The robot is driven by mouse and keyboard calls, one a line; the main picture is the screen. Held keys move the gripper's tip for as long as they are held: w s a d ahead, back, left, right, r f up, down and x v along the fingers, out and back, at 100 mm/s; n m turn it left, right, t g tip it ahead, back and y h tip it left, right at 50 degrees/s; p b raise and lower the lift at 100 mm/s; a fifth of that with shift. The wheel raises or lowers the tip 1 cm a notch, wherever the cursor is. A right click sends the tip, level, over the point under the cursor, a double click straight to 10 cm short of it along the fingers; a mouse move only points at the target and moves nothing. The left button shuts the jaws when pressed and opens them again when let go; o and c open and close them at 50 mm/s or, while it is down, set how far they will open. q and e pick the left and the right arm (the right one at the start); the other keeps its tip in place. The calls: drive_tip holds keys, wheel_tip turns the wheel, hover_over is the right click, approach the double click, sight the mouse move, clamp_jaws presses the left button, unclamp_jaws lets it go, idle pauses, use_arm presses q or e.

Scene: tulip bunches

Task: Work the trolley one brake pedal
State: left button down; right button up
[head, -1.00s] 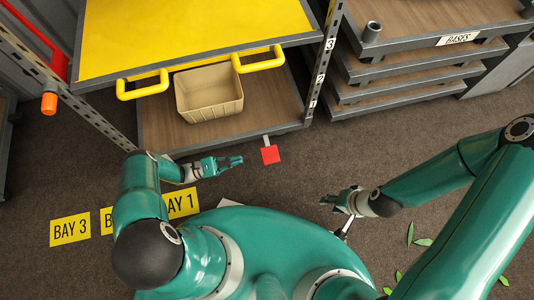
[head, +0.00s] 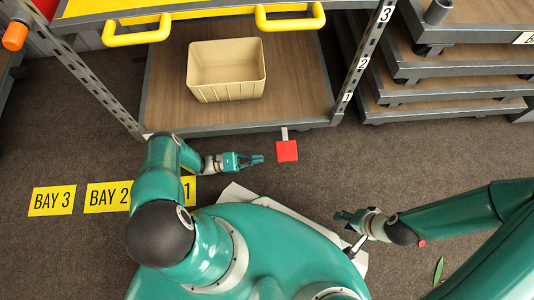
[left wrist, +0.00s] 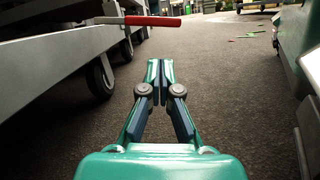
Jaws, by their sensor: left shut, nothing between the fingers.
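The trolley (head: 240,130) stands ahead, with a yellow top and a wooden lower shelf. Its brake pedal (head: 287,151) is a red square plate on a short grey bar at the lower front edge. In the left wrist view the red pedal (left wrist: 152,21) sticks out from the left, ahead of the fingers and above them in the picture. My left gripper (head: 262,159) is shut and empty, just left of the pedal and apart from it. Its fingers (left wrist: 160,62) show closed together in the left wrist view. My right gripper (head: 340,215) is low at the right, away from the pedal; its jaw state is unclear.
A beige bin (head: 227,92) sits on the lower shelf. Yellow handles (head: 290,24) jut from the trolley front. Trolley wheels (left wrist: 101,77) stand left in the wrist view. Stacked bases (head: 450,65) stand right. Bay signs (head: 52,200) lie on the floor at left.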

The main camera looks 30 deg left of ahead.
use_arm(q)
drive_tip(key=x, duration=0.9)
drive_tip(key=shift+s+a+r, duration=0.1)
drive_tip(key=shift+s+a, duration=0.05)
drive_tip(key=shift+a, duration=0.05)
